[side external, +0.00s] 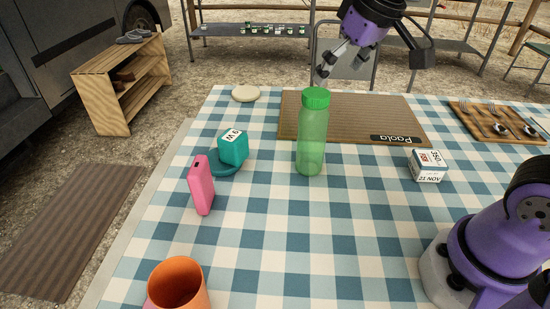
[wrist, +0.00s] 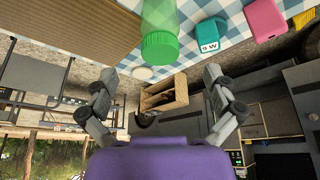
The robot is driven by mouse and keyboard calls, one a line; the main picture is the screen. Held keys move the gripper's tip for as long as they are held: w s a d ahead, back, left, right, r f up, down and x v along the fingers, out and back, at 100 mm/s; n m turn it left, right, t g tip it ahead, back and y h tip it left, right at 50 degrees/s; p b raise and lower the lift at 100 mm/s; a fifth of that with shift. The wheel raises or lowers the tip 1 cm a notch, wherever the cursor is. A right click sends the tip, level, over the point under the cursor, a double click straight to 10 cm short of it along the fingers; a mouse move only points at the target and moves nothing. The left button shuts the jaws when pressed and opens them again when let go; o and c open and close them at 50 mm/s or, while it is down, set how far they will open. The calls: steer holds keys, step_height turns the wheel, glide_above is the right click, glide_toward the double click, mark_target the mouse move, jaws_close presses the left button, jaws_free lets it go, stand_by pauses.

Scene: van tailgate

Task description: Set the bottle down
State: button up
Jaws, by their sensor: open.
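A translucent green bottle (side external: 312,135) with a green cap stands upright on the checked tablecloth, at the front edge of the brown placemat. It also shows in the wrist view (wrist: 159,30), cap towards the camera. My gripper (side external: 322,77) is above and behind the bottle in the side view, apart from it. In the wrist view my gripper (wrist: 160,85) has its two fingers spread wide with nothing between them.
A teal block (side external: 233,148) on a teal disc, a pink box (side external: 201,185) and an orange cup (side external: 177,284) stand left of the bottle. A small white box (side external: 428,165) is to the right. A wooden cutlery tray (side external: 485,127) lies at far right. The front middle cloth is clear.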

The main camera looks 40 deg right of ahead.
steer(key=s+f+t, duration=0.1)
steer(key=s+f, duration=0.3)
steer(key=s, duration=0.6)
steer(key=shift+s+f, duration=0.25)
steer(key=shift+s, duration=0.05)
stand_by(0.6)
